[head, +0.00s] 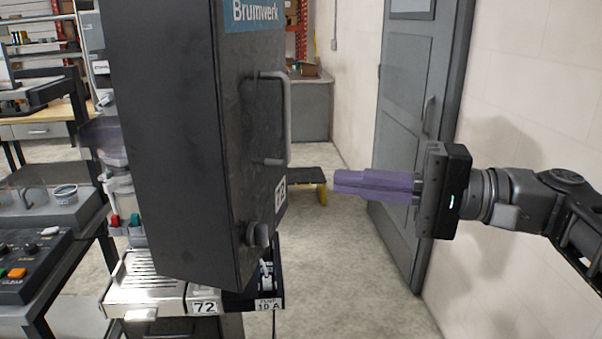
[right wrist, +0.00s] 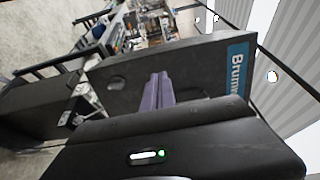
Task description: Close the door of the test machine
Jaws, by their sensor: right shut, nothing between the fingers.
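The test machine's black door (head: 252,150) stands swung out over the machine's silver base (head: 150,290), with its handle side facing right. It has a grey bar handle (head: 287,118), a round knob (head: 258,235) and a blue Brumwerk label. The door's dark panel (right wrist: 190,70) also shows in the right wrist view, with the label at its right. My right gripper (head: 338,183) is to the right of the door, below the handle's height, apart from it. Its purple fingers are shut and empty; they also show in the right wrist view (right wrist: 157,80). My left gripper is not in view.
A grey room door (head: 405,110) and a pale wall (head: 530,90) are at the right.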

